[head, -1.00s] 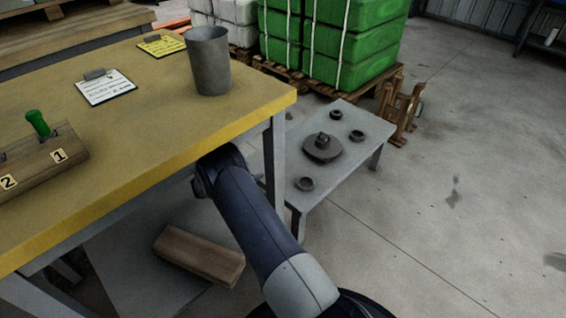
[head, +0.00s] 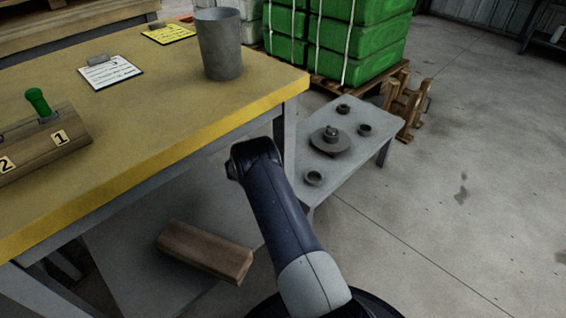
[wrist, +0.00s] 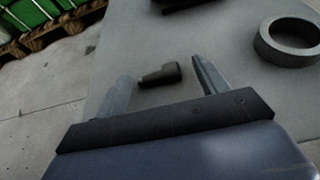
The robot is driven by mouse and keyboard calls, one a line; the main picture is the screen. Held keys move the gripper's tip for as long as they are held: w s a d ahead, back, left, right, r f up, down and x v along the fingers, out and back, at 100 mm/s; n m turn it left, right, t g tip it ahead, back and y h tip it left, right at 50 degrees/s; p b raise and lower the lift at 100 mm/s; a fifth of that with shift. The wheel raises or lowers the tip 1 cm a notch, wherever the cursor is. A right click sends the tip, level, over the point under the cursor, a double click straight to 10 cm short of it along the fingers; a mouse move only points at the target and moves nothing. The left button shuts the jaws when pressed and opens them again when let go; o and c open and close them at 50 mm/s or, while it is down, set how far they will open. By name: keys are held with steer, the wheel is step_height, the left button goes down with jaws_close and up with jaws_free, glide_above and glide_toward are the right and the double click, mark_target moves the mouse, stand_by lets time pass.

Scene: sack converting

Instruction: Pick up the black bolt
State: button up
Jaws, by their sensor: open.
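The black bolt (wrist: 161,75) lies on its side on the grey low bench (wrist: 226,62) in the wrist view. It is small and dark, with a thicker head at the right end. My gripper (wrist: 160,69) is open, its two fingers pointing toward the bench. The bolt shows between the fingertips, in the gap; I cannot tell how far below them it is. Nothing is held. In the head view the bench (head: 350,165) stands right of the yellow-edged table, and I cannot make out the bolt or my gripper there.
A dark ring (wrist: 287,41) lies right of the fingers. A round flanged part (head: 330,141) and several rings sit on the bench. The yellow-edged table (head: 165,120) with a grey cup (head: 219,45) stands close beside my arm. A wooden block (head: 204,251) lies below.

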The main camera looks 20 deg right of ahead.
steer(key=shift+w+d+f, duration=0.15)
steer(key=shift+d, duration=0.2)
steer(key=shift+c, duration=0.6)
steer(key=c, duration=0.8)
